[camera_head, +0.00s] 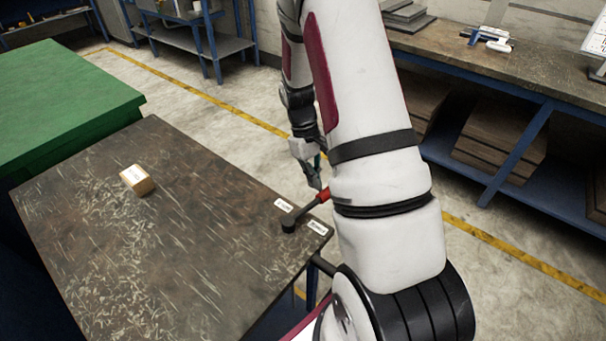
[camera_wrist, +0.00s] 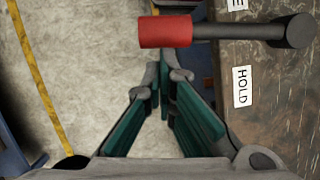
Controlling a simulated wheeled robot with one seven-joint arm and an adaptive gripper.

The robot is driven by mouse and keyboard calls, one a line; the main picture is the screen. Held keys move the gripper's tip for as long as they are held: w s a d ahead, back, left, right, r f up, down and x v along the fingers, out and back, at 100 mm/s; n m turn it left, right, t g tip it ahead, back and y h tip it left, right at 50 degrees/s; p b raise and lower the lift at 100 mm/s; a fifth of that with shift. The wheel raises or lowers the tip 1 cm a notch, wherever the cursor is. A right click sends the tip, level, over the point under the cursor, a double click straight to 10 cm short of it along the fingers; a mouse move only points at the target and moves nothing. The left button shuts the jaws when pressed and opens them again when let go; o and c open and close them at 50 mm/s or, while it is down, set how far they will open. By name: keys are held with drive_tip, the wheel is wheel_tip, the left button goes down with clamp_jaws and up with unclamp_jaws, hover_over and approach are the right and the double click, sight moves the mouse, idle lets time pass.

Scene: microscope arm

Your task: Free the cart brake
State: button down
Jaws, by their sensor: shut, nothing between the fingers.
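The brake lever, a dark rod with a red grip, shows in the head view (camera_head: 307,208) with its pivot at the right corner of the cart top (camera_head: 190,235). In the wrist view the lever's red grip (camera_wrist: 166,31) lies across the picture, its dark rod running right to a round pivot. A label reading HOLD (camera_wrist: 241,86) lies beside the lever; a second label is partly cut off at the top edge. My gripper (camera_wrist: 165,76) is shut and empty, its tips close to the red grip; I cannot tell whether they touch it. In the head view my arm hides part of the gripper.
A small cardboard box (camera_head: 137,180) sits on the cart top. A green-topped table (camera_head: 60,100) stands at the left.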

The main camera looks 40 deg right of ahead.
drive_tip(key=s+m, duration=0.1)
drive_tip(key=s, duration=0.1)
drive_tip(key=s+m, duration=0.1)
drive_tip(key=shift+s+d+m+y+p, duration=0.2)
drive_tip(key=shift+d+m+y+p, duration=0.1)
drive_tip(key=shift+d+y+p, duration=0.1)
drive_tip(key=shift+s+m+y+p, duration=0.4)
drive_tip(key=shift+s+m+p, duration=0.05)
drive_tip(key=shift+s+m, duration=1.05)
drive_tip(key=shift+s+a, duration=0.1)
drive_tip(key=w+d+r, duration=0.3)
drive_tip(key=w+r, duration=0.3)
drive_tip(key=r, duration=0.4)
drive_tip(key=shift+w+r+b, duration=0.15)
drive_tip(key=shift+w+b, duration=0.1)
drive_tip(key=shift+b, duration=0.05)
